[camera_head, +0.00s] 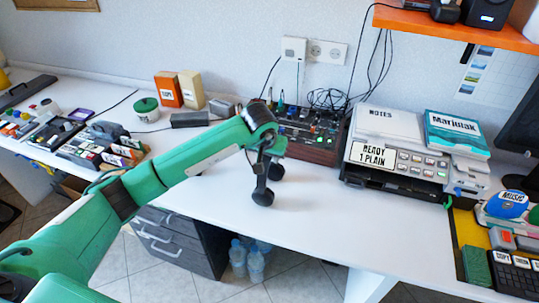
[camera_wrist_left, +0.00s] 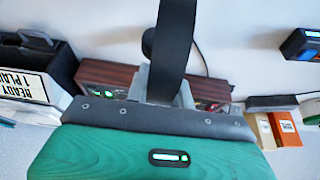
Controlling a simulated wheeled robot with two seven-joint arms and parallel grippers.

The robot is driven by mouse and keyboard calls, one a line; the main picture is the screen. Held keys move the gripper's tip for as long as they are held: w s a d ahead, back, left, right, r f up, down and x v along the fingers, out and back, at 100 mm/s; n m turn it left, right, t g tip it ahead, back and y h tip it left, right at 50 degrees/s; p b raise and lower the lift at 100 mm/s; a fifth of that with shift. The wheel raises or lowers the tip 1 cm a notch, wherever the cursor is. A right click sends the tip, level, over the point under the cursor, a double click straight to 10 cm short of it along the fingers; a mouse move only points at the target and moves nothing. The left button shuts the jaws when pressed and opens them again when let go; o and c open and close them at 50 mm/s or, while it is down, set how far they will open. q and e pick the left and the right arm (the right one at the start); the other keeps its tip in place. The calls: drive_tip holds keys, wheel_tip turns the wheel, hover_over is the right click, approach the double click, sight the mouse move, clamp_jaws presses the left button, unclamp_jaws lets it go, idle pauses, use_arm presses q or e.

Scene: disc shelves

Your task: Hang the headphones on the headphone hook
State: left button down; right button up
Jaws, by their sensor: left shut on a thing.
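My left gripper (camera_head: 263,151) is shut on the black headphones (camera_head: 263,196), which hang above the white desk near its middle. Two round ear pads show below the gripper, one lower and nearer than the other. In the left wrist view the wide dark headband (camera_wrist_left: 177,45) of the headphones rises from between the grey fingers (camera_wrist_left: 160,88), with a round pad partly behind it. A small dark piece (camera_head: 467,53) sits under the orange shelf at the upper right; I cannot tell if it is the headphone hook. My right gripper is out of view.
The orange shelf (camera_head: 455,28) juts from the wall. A printer (camera_head: 396,162) stands right of the held headphones, and a wood-sided mixer box (camera_head: 311,150) stands behind them. Boxes, a green tin (camera_head: 146,108) and disc racks fill the left. The front middle of the desk (camera_head: 310,215) is clear.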

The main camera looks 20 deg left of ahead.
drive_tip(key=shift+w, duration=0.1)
use_arm(q)
drive_tip(key=c, duration=1.2)
unclamp_jaws()
drive_tip(key=shift+f, duration=0.1)
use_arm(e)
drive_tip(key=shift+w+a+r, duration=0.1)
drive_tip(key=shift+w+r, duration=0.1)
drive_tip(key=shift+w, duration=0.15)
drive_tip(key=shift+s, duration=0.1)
use_arm(q)
drive_tip(key=shift+r, duration=0.2)
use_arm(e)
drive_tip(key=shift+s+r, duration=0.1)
